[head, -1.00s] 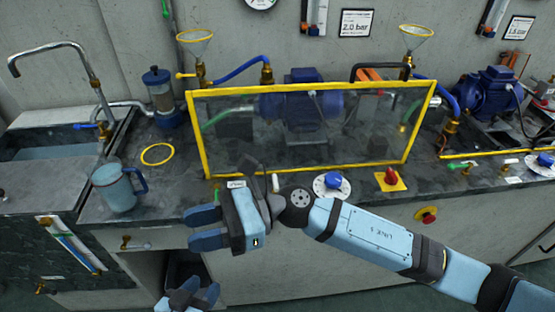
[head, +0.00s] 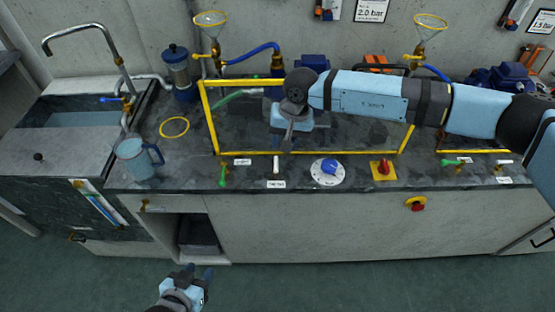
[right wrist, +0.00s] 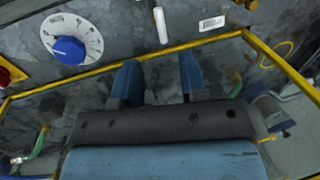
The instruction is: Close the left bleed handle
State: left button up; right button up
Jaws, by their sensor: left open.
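A green handle (head: 223,175) stands on the worktop's front strip, left of a white handle (head: 276,163). It also shows in the right wrist view (right wrist: 238,78). A yellow lever (head: 196,57) sits under the left funnel (head: 210,19). No readable label shows which is the left bleed handle. My right gripper (head: 287,138) points down at the clear, yellow-framed guard (head: 240,150). Its two blue fingers (right wrist: 160,78) are apart with nothing between them; I cannot tell whether they touch the guard. My left gripper (head: 198,273) is open and empty, low in front of the bench.
A blue dial (head: 328,168) and a red knob (head: 383,168) stand to the right on the front strip. A blue jug (head: 137,160) and a yellow ring (head: 174,127) are to the left, beside the sink (head: 85,119). My right arm hides part of the guard and pump.

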aim_at(276, 165)
jog(key=f, duration=0.3)
jog(key=a+f, duration=0.1)
jog(key=f, duration=0.5)
jog(key=shift+a, duration=0.4)
grip_shut()
